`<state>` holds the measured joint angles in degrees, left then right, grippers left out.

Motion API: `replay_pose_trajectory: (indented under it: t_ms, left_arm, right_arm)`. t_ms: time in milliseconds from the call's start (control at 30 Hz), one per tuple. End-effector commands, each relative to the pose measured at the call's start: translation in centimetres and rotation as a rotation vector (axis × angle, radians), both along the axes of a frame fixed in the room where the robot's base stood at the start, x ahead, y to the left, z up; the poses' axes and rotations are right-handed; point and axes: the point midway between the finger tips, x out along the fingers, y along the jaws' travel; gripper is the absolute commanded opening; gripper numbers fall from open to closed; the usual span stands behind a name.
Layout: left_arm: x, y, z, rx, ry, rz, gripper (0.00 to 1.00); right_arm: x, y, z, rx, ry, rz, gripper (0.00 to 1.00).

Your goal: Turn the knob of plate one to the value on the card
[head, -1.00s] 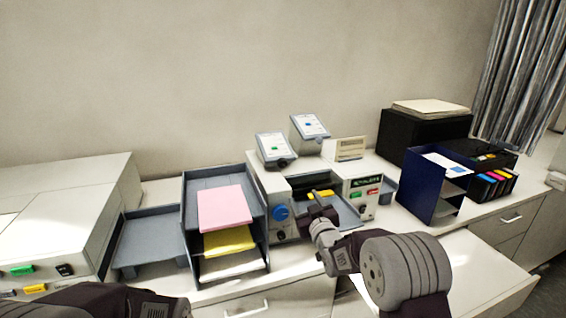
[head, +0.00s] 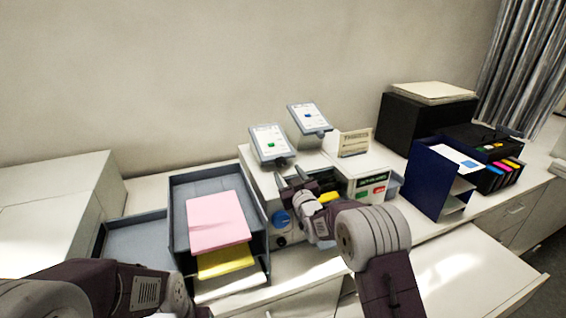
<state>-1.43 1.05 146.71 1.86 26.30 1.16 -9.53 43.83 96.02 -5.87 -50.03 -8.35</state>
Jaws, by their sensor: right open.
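A white machine (head: 372,172) stands on the counter. A blue knob (head: 281,221) is on its front, left of my right gripper. Two tilted plates stand on top: one with a green mark (head: 268,141) and one with a blue mark (head: 307,117). I cannot tell which is plate one. A cream card (head: 355,142) stands in a holder to their right; its writing is too small to read. My right gripper (head: 289,183) is open in front of the machine, just above the blue knob and apart from the plates. My left arm shows at lower left, but its gripper is out of view.
A grey tray stack (head: 178,203) with pink paper (head: 217,221) and yellow paper (head: 226,262) stands left of the machine. A blue file rack (head: 424,180), a black box (head: 413,122) and a printer with coloured cartridges (head: 497,179) are on the right.

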Motion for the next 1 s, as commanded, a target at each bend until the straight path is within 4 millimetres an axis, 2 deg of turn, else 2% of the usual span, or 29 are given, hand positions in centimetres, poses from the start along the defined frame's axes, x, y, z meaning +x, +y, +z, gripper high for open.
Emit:
replay_pose_trajectory:
  t_ms: [33, 300, 667, 700, 900, 1000]
  left_arm:
    - [0.0, 0.0, 1.3, 0.000, 0.000, 0.000, 0.36]
    - [0.0, 0.0, 2.9, 0.000, 0.000, 0.000, 0.36]
    - [0.0, 0.0, 3.0, 0.000, 0.000, 0.000, 0.36]
    - [0.0, 0.0, 3.0, 0.000, 0.000, 0.000, 0.36]
    - [0.0, 0.0, 3.0, 0.000, 0.000, 0.000, 0.36]
    - [0.0, 0.0, 3.0, 0.000, 0.000, 0.000, 0.36]
  right_arm:
    - [1.0, 0.3, 0.5, -0.001, 0.002, 0.001, 0.58]
    - [4.7, 1.2, 0.3, 0.000, 0.001, 0.000, 0.58]
    - [5.3, 1.3, 0.0, 0.000, 0.001, 0.000, 0.58]
    - [5.3, 1.3, 0.0, 0.000, 0.001, 0.000, 0.55]
    - [5.3, 1.3, 0.0, 0.000, 0.001, 0.000, 0.00]
    - [5.3, 1.3, 0.0, 0.001, 0.001, 0.000, 0.00]
